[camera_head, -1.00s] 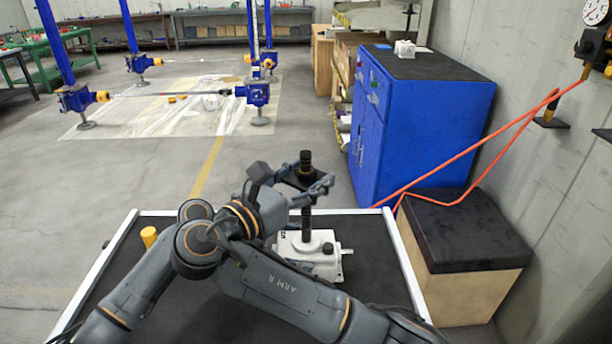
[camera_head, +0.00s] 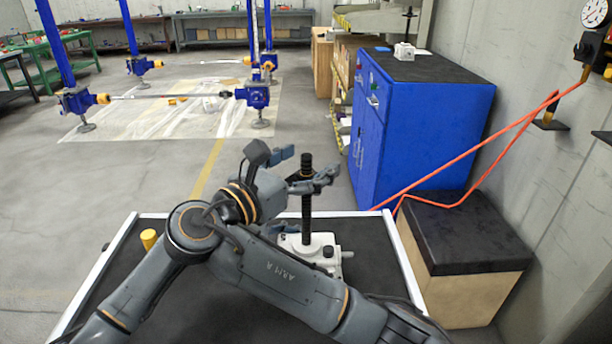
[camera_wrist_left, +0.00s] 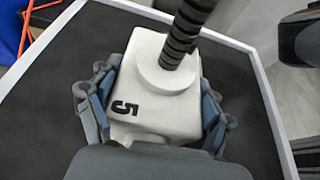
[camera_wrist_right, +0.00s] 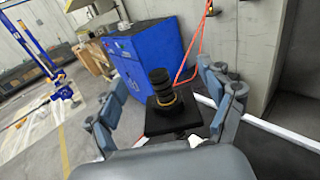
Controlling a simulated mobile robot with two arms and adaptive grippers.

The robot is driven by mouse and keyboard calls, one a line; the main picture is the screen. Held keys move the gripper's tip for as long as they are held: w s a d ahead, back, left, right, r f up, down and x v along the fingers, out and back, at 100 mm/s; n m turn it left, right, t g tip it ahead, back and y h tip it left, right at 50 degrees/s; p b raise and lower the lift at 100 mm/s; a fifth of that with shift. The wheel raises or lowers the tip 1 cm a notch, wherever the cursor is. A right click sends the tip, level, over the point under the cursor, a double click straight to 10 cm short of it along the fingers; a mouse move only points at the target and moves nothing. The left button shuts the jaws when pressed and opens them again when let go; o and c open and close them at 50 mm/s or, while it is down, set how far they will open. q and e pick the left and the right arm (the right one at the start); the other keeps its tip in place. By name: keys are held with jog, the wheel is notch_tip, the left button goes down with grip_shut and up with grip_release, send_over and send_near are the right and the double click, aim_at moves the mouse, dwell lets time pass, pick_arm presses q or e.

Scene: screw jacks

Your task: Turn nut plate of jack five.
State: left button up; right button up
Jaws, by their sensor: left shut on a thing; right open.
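Jack five is a white housing (camera_head: 322,245) with a black "5" (camera_wrist_left: 125,107) and an upright black threaded screw (camera_head: 307,222). Its nut plate (camera_wrist_right: 172,116) is a black square plate near the screw's top, with a dark knob-like end (camera_wrist_right: 161,82) above it. My left gripper (camera_wrist_left: 165,82) is shut on the housing, one finger on each side; in the head view it is mostly hidden behind my arm. My right gripper (camera_wrist_right: 158,82) is open, with its fingers apart on either side of the nut plate and not touching it that I can see. In the head view a finger partly hides the plate.
The jack stands on a black cart top (camera_head: 370,275) with a raised white rim. A yellow cylinder (camera_head: 149,238) is at the cart's left. Beyond are a blue cabinet (camera_head: 425,135), a black-topped wooden box (camera_head: 470,285) and an orange hose (camera_head: 480,148).

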pick_arm(q)
jog(key=shift+s, duration=0.15)
pick_arm(e)
notch_tip(320, 180, up, 7)
jog(key=shift+f, duration=0.15)
